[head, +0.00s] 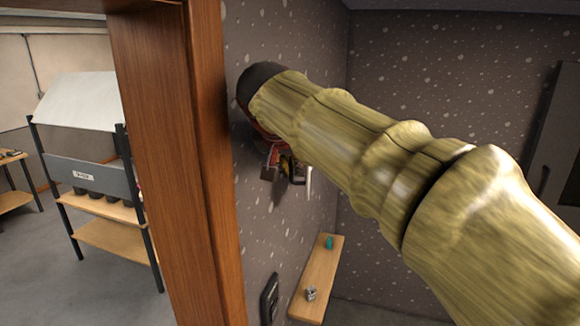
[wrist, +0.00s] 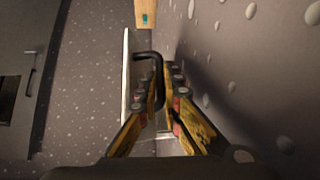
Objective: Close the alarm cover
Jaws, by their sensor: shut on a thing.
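The alarm cover (wrist: 126,85) shows in the wrist view as a thin pale panel, almost edge-on, standing out from the speckled wall. A black bent handle (wrist: 148,55) is fixed to its side. My gripper (wrist: 163,85) has its yellow-and-black fingers on either side of the handle's bar and is shut on it. In the head view my gripper (head: 288,168) is small and partly hidden behind my arm, close to the wall. A pale strip of the cover (head: 308,180) shows beside it. The alarm itself cannot be made out.
A wooden doorpost (head: 180,150) stands left of my arm. Below the gripper, a wall shelf (head: 321,265) holds a teal object (head: 329,242) and a small metallic object (head: 311,293). A black wall panel (head: 270,298) is near. A dark cabinet (head: 558,130) is at right.

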